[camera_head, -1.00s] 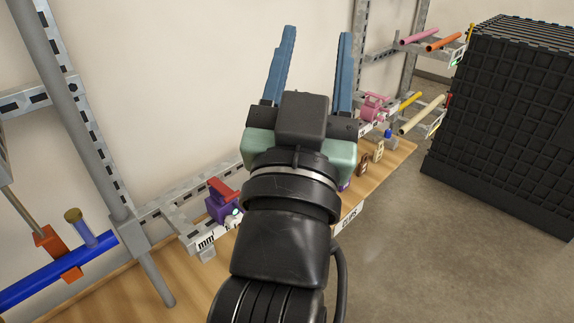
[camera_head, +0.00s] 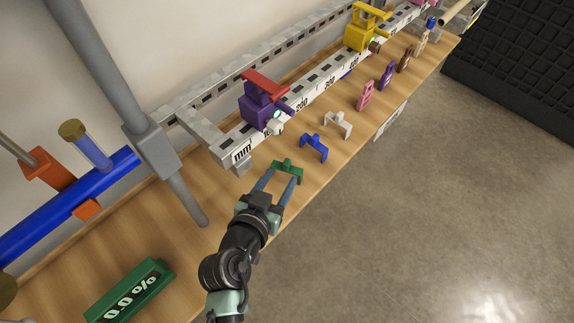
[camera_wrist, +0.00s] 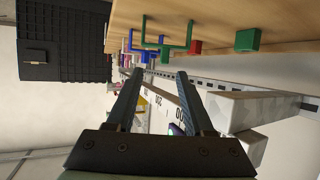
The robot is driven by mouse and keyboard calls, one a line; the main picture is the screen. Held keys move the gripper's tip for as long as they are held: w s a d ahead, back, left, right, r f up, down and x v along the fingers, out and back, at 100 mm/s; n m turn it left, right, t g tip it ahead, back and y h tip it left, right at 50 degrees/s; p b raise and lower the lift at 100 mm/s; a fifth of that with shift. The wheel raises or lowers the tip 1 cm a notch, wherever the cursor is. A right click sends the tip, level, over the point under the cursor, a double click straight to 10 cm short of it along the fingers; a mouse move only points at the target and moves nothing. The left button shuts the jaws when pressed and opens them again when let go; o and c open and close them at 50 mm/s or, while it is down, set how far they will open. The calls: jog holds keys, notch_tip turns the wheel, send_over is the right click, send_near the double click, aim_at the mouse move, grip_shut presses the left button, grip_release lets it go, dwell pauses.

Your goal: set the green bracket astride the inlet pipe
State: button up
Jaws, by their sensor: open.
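The green bracket (camera_head: 287,167) stands on the wooden bench as a small arch, at the near end of a row of brackets. It shows in the wrist view (camera_wrist: 189,36) just above and beyond my fingertips. My gripper (camera_head: 281,178) is open, with its two blue fingers pointing at the bracket; they also show in the wrist view (camera_wrist: 160,75), with nothing held between them. Whether the fingertips touch the bracket I cannot tell. A thick blue pipe (camera_head: 35,228) with orange clamps lies at the left; no label shows whether it is the inlet pipe.
A blue bracket (camera_head: 314,146) and a white bracket (camera_head: 338,122) stand just beyond. A purple clamp (camera_head: 258,108) sits on the ruled rail (camera_head: 310,95) behind. A grey post (camera_head: 100,65) rises between rail and pipe.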

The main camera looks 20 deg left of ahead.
aim_at(287, 162)
jog(key=shift+a+x, duration=0.1)
jog(key=shift+x, duration=1.8)
jog(key=shift+a+x, duration=0.15)
jog(key=shift+x, duration=1.7)
jog(key=shift+r, duration=0.1)
jog(key=shift+c, duration=0.3)
grip_shut()
